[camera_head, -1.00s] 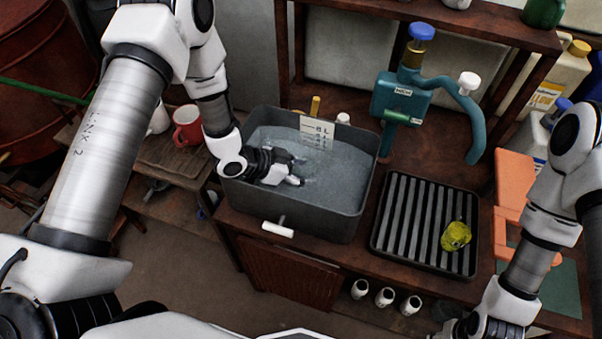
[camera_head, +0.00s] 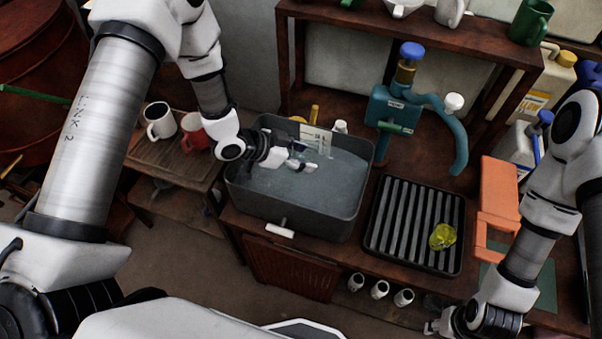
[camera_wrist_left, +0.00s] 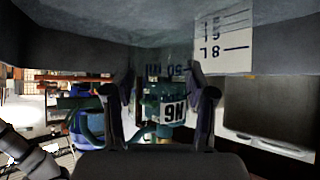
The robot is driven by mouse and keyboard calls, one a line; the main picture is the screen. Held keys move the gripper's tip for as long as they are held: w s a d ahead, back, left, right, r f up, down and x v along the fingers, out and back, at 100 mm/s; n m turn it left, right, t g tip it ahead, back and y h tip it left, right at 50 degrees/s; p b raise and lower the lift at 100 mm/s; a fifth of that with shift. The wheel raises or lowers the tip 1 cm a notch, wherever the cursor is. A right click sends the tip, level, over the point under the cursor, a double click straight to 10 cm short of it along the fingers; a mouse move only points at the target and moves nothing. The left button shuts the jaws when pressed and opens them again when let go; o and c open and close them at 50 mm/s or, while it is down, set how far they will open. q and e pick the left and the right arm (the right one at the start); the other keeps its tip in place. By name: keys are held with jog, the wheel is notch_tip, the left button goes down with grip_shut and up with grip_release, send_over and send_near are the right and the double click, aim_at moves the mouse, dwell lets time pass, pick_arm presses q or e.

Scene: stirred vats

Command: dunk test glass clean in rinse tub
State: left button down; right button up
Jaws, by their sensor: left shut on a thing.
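The rinse tub (camera_head: 290,215) is a dark grey rectangular tub of water with a white scale plate (camera_head: 316,140) at its back wall; the plate also shows in the left wrist view (camera_wrist_left: 223,45). My left gripper (camera_head: 306,163) reaches in over the tub's left side, near the water and the plate. It is shut on the test glass (camera_wrist_left: 166,98), which is clear and hard to make out. I cannot tell whether the glass touches the water. My right gripper (camera_head: 436,326) is at the bottom edge, away from the tub; its fingers are too small to read.
A ribbed black rack (camera_head: 400,215) right of the tub holds a yellow-green object (camera_head: 442,237). A teal tap (camera_head: 395,110) stands behind it. White (camera_head: 160,121) and red (camera_head: 193,132) mugs stand left. An orange case (camera_head: 499,200) is right.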

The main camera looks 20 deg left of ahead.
pick_arm(q)
notch_tip(320, 180, up, 8)
jog(key=p, duration=0.6)
